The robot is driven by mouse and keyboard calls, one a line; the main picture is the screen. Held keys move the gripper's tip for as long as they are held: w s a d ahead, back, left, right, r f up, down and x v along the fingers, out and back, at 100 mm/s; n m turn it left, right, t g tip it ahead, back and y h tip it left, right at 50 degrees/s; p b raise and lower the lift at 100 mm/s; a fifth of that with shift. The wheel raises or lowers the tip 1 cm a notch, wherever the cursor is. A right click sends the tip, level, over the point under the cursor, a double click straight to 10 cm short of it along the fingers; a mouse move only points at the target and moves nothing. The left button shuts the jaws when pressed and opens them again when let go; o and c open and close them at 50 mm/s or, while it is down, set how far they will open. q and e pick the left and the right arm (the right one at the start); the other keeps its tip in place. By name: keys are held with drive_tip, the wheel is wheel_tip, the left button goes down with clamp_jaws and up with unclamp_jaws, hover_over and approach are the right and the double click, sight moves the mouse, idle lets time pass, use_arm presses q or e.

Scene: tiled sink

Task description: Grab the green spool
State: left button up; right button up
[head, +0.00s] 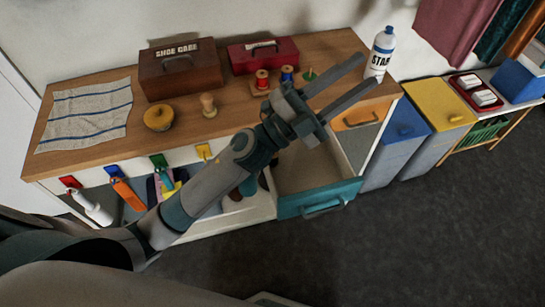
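The green spool (309,74) stands on the wooden counter to the right of a blue spool (287,74) and a red spool (262,79). It looks small, and its lower part is close to the upper finger of my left gripper in the picture. My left gripper (367,69) reaches in from the lower left. Its two fingers are spread apart with nothing between them, pointing up and right past the spool toward the white bottle. I cannot tell its height above the counter. My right gripper is not in view.
A brown shoe care box (180,68), a red box (262,54), a yellow round item (159,117), a wooden item (208,105) and a starch bottle (381,52) stand on the counter (235,122). A teal-fronted drawer (318,199) is open below. Bins (437,103) stand right.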

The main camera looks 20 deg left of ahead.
use_arm(q)
drive_tip(key=s+d+m+g+h, duration=0.35)
drive_tip(key=d+m+g, duration=0.25)
drive_tip(key=m+g, duration=0.4)
drive_tip(key=s+d+f+m+g+y, duration=0.3)
drive_tip(key=s+f+m+g+y, duration=0.1)
drive_tip(key=f+m+g+y, duration=0.3)
drive_tip(key=w+a+f+m+y, duration=0.3)
drive_tip(key=a+f+y, duration=0.45)
drive_tip(key=f, duration=0.25)
drive_tip(key=w+a+n+t+y, duration=0.1)
drive_tip(key=w+a+y, duration=0.3)
drive_tip(key=a, duration=0.5)
drive_tip(key=w+a+f+t+y, duration=0.1)
drive_tip(key=w+a+y, duration=0.3)
drive_tip(key=a, duration=0.4)
drive_tip(key=shift+w+a+f+n, duration=0.2)
drive_tip(key=shift+w+a+n, duration=0.1)
drive_tip(key=shift+a+n, duration=0.1)
